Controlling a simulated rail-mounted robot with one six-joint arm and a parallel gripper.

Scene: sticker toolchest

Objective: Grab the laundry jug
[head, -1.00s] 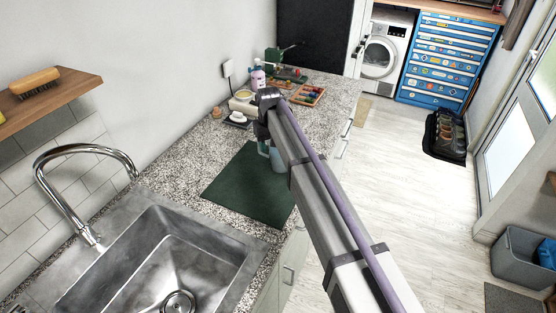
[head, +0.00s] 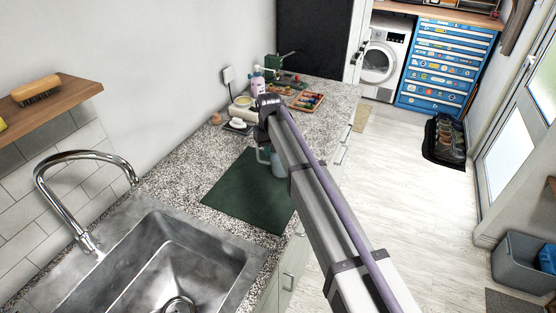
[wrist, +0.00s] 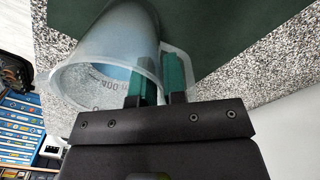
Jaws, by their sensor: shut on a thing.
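The laundry jug (wrist: 90,80) is translucent, with measuring marks and a side handle. In the wrist view its wide mouth faces the lower left. My gripper (wrist: 161,80) has two teal fingers at the handle side of the jug, shut on it. I cannot tell whether the wall or the handle is pinched. In the head view the jug (head: 279,163) shows pale blue at the right part of the dark green mat (head: 240,188), partly behind my arm. The fingertips are hidden there. I cannot tell whether the jug touches the mat.
A steel sink (head: 200,255) with a tall tap (head: 85,165) lies in front. A pink bottle (head: 258,83), a soap dish (head: 238,125) and a wooden tray (head: 307,101) stand farther back on the counter. A shelf (head: 50,105) juts from the left wall.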

